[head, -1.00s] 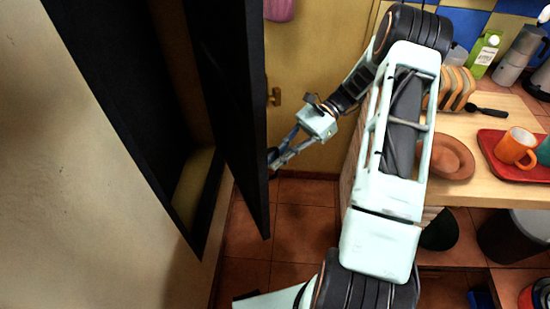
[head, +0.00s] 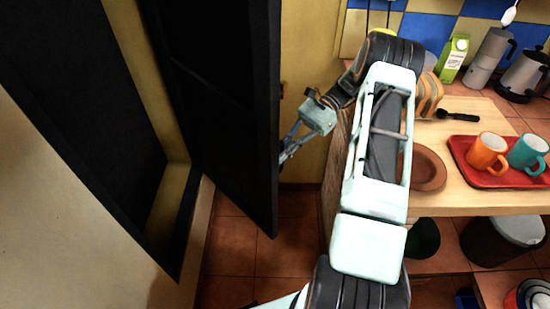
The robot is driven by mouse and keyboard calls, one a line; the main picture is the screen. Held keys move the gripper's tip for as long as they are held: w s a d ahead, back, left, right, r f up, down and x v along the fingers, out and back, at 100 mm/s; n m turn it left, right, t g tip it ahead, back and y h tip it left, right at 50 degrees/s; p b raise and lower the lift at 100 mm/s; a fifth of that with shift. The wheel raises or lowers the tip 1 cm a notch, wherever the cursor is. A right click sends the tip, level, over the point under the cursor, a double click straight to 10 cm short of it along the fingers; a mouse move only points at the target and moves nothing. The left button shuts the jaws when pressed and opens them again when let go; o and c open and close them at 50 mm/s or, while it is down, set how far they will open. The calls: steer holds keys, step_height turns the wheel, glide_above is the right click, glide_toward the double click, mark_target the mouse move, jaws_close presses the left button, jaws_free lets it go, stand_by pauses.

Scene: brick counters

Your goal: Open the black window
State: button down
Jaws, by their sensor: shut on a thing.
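The black window (head: 222,100) is a tall dark panel standing swung out from its dark frame (head: 85,110) in the wall on the left, with a gap between them. My gripper (head: 284,157) is at the panel's right edge, on its far side, shut on the window. The fingertips are partly hidden by the panel edge, so the exact part gripped cannot be seen. My arm reaches to it from the right.
A wooden counter (head: 455,200) stands at right with a red tray (head: 463,158), an orange mug (head: 488,152), a teal mug (head: 528,152), a brown plate (head: 428,172) and a green carton (head: 453,58). The tiled floor (head: 225,262) below the panel is clear.

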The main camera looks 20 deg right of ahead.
steer(key=shift+n+g+h, duration=0.4)
steer(key=shift+n+g, duration=0.3)
steer(key=shift+w+d+b, duration=0.1)
steer(key=shift+w+d, duration=0.4)
steer(key=shift+d, duration=0.3)
steer(key=shift+w+d+b, duration=0.1)
steer(key=shift+w+d, duration=0.45)
steer(key=shift+d, duration=0.25)
steer(key=shift+w+d+b, duration=0.1)
steer(key=shift+w+d, duration=0.4)
steer(key=shift+d, duration=0.3)
steer(key=c, duration=2)
jaws_free()
steer(key=shift+c, duration=0.2)
